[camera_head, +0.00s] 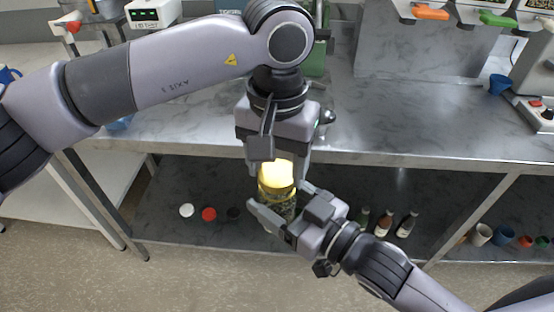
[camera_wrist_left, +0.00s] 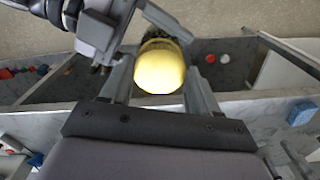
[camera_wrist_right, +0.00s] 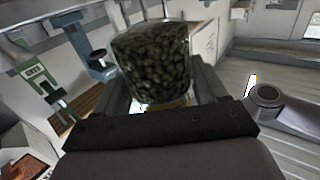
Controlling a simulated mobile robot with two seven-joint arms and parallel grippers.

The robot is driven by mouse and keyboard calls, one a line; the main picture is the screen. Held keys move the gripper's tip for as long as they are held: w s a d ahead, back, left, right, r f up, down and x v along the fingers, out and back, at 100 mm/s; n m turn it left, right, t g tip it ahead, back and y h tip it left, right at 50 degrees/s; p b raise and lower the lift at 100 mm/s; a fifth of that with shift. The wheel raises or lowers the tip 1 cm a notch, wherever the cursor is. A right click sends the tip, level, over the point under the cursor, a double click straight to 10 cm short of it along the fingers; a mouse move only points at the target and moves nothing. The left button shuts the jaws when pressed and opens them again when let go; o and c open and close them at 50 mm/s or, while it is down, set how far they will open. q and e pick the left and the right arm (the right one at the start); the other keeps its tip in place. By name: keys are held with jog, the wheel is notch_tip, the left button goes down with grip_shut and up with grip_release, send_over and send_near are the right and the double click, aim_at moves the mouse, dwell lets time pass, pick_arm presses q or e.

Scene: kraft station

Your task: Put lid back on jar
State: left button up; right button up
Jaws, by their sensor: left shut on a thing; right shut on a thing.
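The yellow lid (camera_head: 276,174) is between the fingers of my left gripper (camera_head: 282,158), which reaches down from above and is shut on it. The left wrist view shows the lid's rounded yellow face (camera_wrist_left: 160,68) between both fingers. The glass jar (camera_head: 279,203), with dark green contents, is directly below the lid, and my right gripper (camera_head: 288,208) is shut around it from the lower right. The right wrist view shows the jar (camera_wrist_right: 155,62) between the fingers. Lid and jar look lined up and very close; I cannot tell whether the lid is seated.
The jar is held in front of the steel counter's (camera_head: 400,130) front edge. Below, a lower shelf (camera_head: 165,225) holds a white, a red (camera_head: 209,214) and a dark round item, bottles (camera_head: 384,224) and cups (camera_head: 482,234). Dispensers stand on the counter at the right.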

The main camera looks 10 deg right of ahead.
pick_arm(q)
jog(key=shift+f, duration=0.55)
pick_arm(e)
jog(key=shift+r, duration=0.1)
grip_shut()
pick_arm(q)
jog(key=m, duration=0.6)
jog(key=shift+m, duration=0.3)
jog(key=o, duration=1)
jog(key=shift+r, duration=0.1)
jog(key=shift+r, duration=2.15)
jog(key=shift+c, duration=0.4)
